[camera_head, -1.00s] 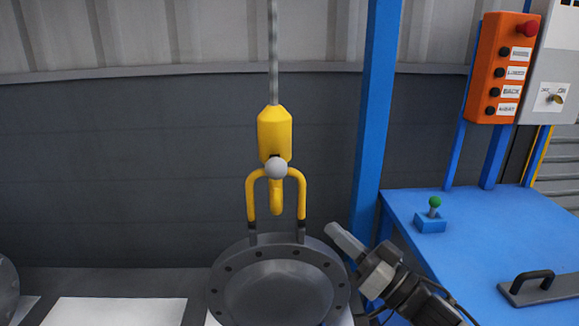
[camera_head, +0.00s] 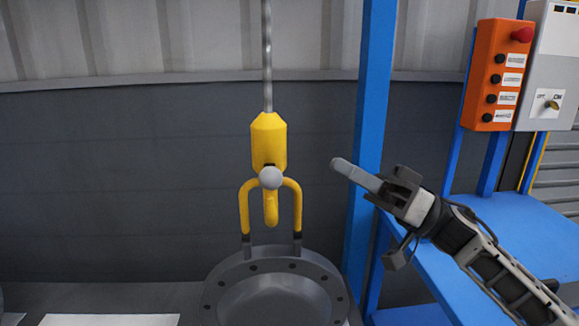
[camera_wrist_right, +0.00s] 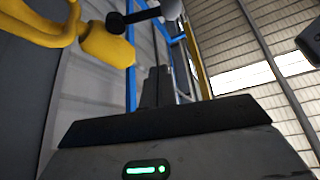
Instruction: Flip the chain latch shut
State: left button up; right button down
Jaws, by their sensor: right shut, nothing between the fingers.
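The yellow chain hook (camera_head: 268,142) hangs on a chain (camera_head: 267,60) in the middle of the head view. A grey ball knob (camera_head: 271,177) sits at its front, above the curved hook tip (camera_head: 270,212). A yellow shackle (camera_head: 244,208) joins the hook to the dark flanged shell (camera_head: 275,300) below. My right gripper (camera_head: 336,163) is shut and empty, to the right of the knob and apart from it, pointing left. In the right wrist view, yellow parts (camera_wrist_right: 108,45) and a dark rod (camera_wrist_right: 133,17) show at upper left. My left gripper is out of view.
A blue post (camera_head: 368,120) stands just behind my right gripper. A blue table (camera_head: 520,240) is at right, with an orange button box (camera_head: 497,75) and a grey switch box (camera_head: 548,70) above. A white sheet (camera_head: 110,320) lies at lower left.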

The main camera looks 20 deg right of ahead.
aim_at(270, 176)
jog(key=p+x, duration=0.3)
jog(key=x, duration=0.7)
pick_arm(q)
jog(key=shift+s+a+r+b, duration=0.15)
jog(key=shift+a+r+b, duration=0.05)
jog(key=shift+b, duration=0.25)
pick_arm(e)
jog(key=f, duration=0.1)
jog(key=s+f, duration=0.1)
jog(key=f, duration=0.2)
jog(key=shift+s+a, duration=0.25)
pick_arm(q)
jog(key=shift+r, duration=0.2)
pick_arm(e)
jog(key=shift+f, duration=0.1)
